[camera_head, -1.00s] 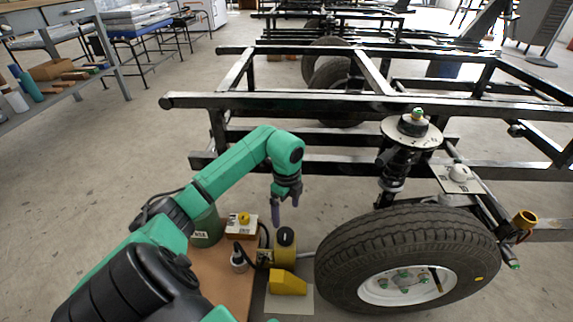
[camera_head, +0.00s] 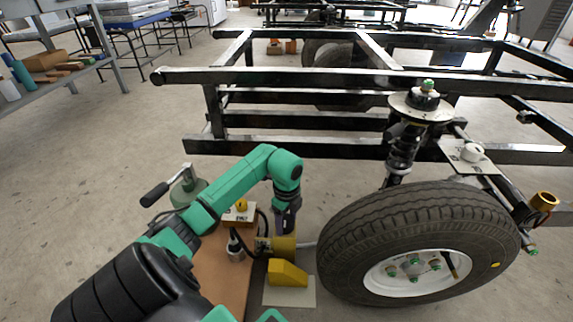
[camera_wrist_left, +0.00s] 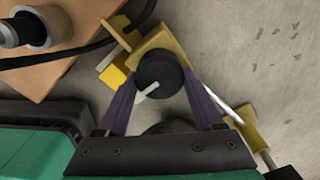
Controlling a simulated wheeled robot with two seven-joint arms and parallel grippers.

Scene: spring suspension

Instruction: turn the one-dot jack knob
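The jack knob (camera_wrist_left: 160,72) is round and black with a white pointer line, on top of a yellow jack body (camera_wrist_left: 172,42) in the left wrist view. I cannot make out dots on it. My left gripper (camera_head: 286,226) points down over the yellow jack body (camera_head: 284,246) beside the wheel. In the left wrist view its two purple fingers stand on either side of the knob, tips close to its rim. I cannot tell whether they touch it. In the head view the gripper hides the knob. My right gripper is not in view.
The large tyre (camera_head: 420,235) stands close right of the jack, under the black frame (camera_head: 360,80). A yellow wedge (camera_head: 288,272) lies in front on a pale plate. A wooden board (camera_head: 222,275) left of it carries a small box, a bottle and a dark hose. A green levered unit (camera_head: 187,190) stands behind.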

